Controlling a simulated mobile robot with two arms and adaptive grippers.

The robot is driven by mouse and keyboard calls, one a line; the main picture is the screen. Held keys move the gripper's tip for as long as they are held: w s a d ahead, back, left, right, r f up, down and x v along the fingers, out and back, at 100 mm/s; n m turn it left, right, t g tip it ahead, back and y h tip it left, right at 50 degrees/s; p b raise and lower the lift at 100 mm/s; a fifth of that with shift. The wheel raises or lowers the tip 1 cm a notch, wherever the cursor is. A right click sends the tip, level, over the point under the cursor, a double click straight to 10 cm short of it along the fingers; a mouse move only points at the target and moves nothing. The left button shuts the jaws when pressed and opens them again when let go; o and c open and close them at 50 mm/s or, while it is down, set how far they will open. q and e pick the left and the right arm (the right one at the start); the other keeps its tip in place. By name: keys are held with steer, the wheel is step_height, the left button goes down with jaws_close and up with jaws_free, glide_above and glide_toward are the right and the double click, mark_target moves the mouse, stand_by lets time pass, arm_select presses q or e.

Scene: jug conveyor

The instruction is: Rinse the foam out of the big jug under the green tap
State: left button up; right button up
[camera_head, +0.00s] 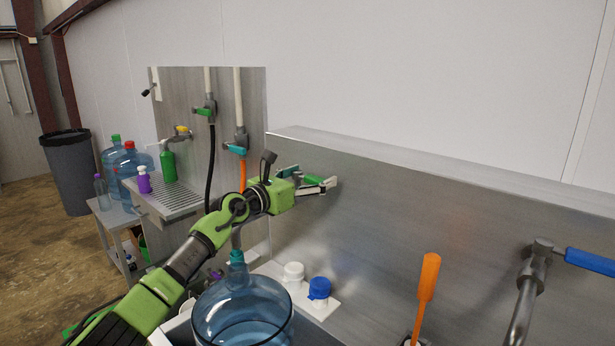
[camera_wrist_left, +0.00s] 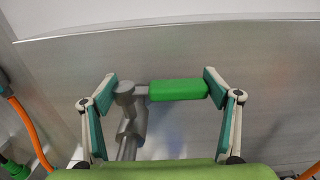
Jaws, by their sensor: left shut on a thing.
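The green tap (camera_wrist_left: 128,105) is on the steel back panel, and its green lever (camera_wrist_left: 179,90) points right in the left wrist view. My left gripper (camera_head: 312,181) is shut on it, with one finger at each end: the left finger by the grey tap body, the right finger at the lever's tip. The left gripper also shows in the left wrist view (camera_wrist_left: 160,88). A big clear blue jug (camera_head: 243,312) is at the bottom of the head view, partly cut off. I cannot make out foam or running water. My right gripper is out of view.
A white cap (camera_head: 293,272) and a blue cap (camera_head: 319,289) sit on a ledge beside the jug. An orange-handled tool (camera_head: 428,278) and a blue-lever tap (camera_head: 587,261) are at right. Other hoses, bottles, jugs and a grey bin (camera_head: 68,172) are at left.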

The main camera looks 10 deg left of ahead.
arm_select(q)
steer(key=o, duration=1.4)
steer(key=shift+r, duration=0.1)
steer(key=shift+o, duration=1.1)
steer(key=shift+w, duration=0.1)
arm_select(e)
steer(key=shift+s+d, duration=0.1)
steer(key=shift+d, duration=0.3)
arm_select(q)
steer(key=shift+s+a, duration=0.35)
steer(key=shift+s, duration=0.2)
steer(key=v, duration=1)
steer(key=shift+s, duration=0.35)
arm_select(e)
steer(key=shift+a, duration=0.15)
